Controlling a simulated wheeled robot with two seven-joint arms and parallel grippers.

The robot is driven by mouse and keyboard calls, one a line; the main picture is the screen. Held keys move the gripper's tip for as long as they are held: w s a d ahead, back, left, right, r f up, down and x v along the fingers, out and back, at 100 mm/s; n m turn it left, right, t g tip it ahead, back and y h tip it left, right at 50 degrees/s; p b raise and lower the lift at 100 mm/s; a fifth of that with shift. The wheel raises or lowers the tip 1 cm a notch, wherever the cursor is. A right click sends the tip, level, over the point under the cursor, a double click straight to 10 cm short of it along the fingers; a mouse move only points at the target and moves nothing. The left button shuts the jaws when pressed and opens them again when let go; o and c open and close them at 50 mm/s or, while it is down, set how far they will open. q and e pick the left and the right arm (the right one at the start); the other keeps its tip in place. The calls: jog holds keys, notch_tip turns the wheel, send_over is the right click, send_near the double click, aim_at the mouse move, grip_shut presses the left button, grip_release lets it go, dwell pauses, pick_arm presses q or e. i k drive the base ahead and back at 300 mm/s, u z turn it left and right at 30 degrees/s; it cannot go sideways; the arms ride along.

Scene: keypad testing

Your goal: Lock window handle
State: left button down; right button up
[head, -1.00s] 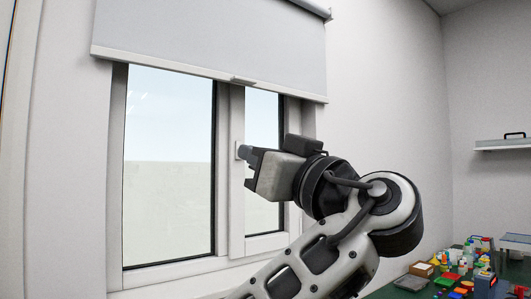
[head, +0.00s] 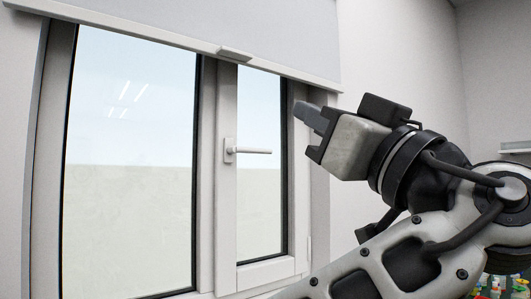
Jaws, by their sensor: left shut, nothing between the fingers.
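The window handle (head: 248,150) is a light lever on a small base plate on the frame of the right window sash (head: 227,205). The lever lies horizontal and points to the right. The sash looks closed in its frame. My left gripper (head: 309,116) is up and to the right of the handle, apart from it. Its fingers are shut with nothing between them, and they point left. My right gripper is not in view.
A roller blind (head: 200,22) covers the top of the window, with its lower bar (head: 150,38) above the handle. A larger left pane (head: 130,170) stands beside the sash. Small colourful items (head: 495,288) show at the lower right.

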aim_at(232, 149)
jog(key=i, duration=1.15)
